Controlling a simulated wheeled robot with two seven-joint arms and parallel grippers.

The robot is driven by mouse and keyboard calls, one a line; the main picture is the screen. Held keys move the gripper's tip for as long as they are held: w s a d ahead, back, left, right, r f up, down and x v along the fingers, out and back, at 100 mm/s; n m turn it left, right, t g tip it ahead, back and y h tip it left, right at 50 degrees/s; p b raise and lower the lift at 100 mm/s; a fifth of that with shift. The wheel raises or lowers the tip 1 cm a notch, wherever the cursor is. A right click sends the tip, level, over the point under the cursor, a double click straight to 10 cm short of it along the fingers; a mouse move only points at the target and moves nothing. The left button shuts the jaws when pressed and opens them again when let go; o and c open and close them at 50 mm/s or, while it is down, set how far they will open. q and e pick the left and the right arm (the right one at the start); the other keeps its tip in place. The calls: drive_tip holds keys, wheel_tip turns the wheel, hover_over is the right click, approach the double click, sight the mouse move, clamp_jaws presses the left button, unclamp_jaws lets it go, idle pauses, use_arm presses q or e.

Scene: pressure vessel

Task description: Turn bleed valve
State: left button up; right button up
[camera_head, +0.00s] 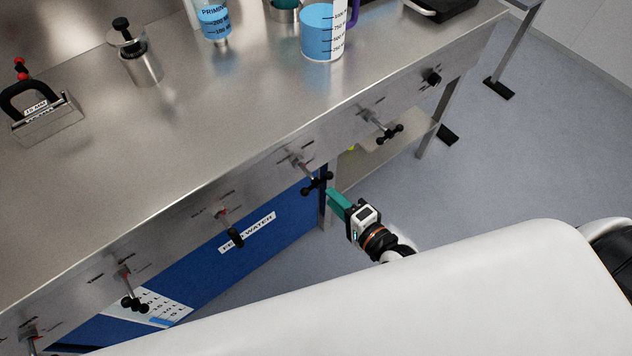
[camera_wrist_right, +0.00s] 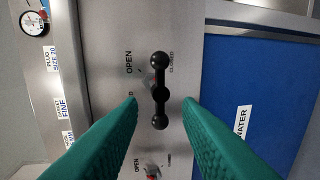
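A valve with a black ball-ended handle (camera_head: 317,183) sticks out from the steel front panel of the bench; no name on it is readable in the head view. In the right wrist view its handle (camera_wrist_right: 160,62) lines up vertically in the picture, between markings "OPEN" and "CLOSED". My right gripper (camera_head: 334,194) is just in front of this valve. Its green fingers (camera_wrist_right: 160,104) are open, one on each side of the handle, with gaps visible on both sides. I cannot tell which valve is labelled bleed. My left gripper is not in view.
Similar valve handles sit along the panel, one to the right (camera_head: 390,133) and one to the left (camera_head: 235,238). A blue "water" container (camera_head: 270,232) is below the panel. A gauge (camera_wrist_right: 34,23) shows in the wrist view. Beakers (camera_head: 318,38) stand on the bench top.

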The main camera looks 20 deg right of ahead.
sight(317, 183)
drive_tip(key=x, duration=0.7)
clamp_jaws()
